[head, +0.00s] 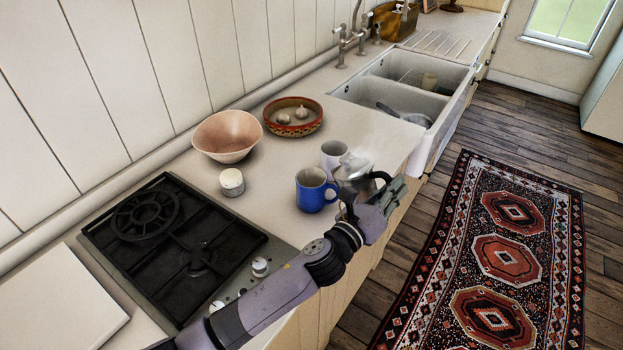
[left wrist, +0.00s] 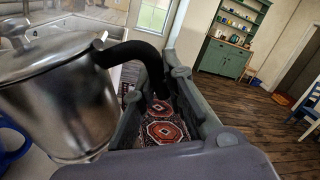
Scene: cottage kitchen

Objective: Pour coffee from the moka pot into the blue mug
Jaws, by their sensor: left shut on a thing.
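The moka pot (head: 352,171) is silvery metal with a black handle; its lid and body fill the left of the left wrist view (left wrist: 58,100). My left gripper (head: 384,192) is shut on the pot's black handle, which passes between the fingers in the left wrist view (left wrist: 158,95). The pot is beside the blue mug (head: 311,191), just to its right in the head view. The blue mug stands upright on the counter; part of it shows at the left edge of the left wrist view (left wrist: 10,142). No coffee stream is visible. My right gripper is out of view.
A white mug (head: 333,153) stands close behind the pot. A small white pot (head: 231,182), a pinkish bowl (head: 226,134) and a patterned bowl (head: 293,127) are farther back.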

